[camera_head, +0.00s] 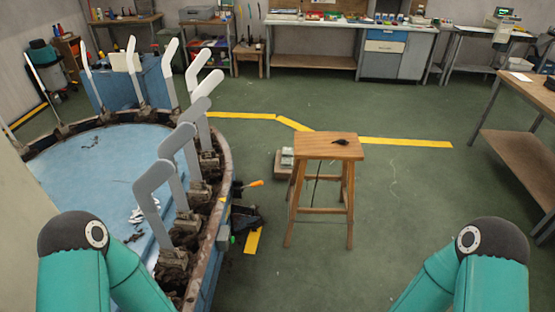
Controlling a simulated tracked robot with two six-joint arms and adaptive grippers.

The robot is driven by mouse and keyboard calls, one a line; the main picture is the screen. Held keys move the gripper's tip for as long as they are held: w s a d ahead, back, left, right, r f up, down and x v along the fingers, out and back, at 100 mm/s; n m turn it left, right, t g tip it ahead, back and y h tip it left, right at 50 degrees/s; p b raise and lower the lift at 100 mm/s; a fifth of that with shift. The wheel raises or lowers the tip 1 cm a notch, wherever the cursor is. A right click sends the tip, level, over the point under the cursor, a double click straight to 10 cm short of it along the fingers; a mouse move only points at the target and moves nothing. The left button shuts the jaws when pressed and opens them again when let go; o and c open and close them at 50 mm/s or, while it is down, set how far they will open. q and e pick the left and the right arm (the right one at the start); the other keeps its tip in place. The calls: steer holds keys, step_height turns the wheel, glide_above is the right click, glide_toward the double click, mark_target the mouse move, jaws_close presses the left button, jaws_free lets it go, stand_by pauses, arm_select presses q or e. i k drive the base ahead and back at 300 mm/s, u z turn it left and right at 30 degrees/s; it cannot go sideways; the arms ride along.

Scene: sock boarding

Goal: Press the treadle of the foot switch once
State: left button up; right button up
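I cannot clearly make out a foot switch or its treadle. A small black object (340,141) lies on the seat of a wooden stool (325,150), and a thin dark line like a cord shows below the seat. A low box with a pale top (287,157) is on the floor, partly behind the stool. A dark object (246,218) lies on the floor beside the round machine; its shape is unclear. Only teal links and dark joints of my two arms show at the bottom corners. Both grippers are out of view.
The round blue machine (95,165) with upright grey leg-shaped boards (153,195) fills the left. An orange-handled tool (250,184) is at its rim. A wooden bench (518,150) stands right, workbenches (340,62) behind. Green floor is open right of the stool.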

mark_target(286, 161)
steer(key=i, duration=0.9)
steer(key=z, duration=0.05)
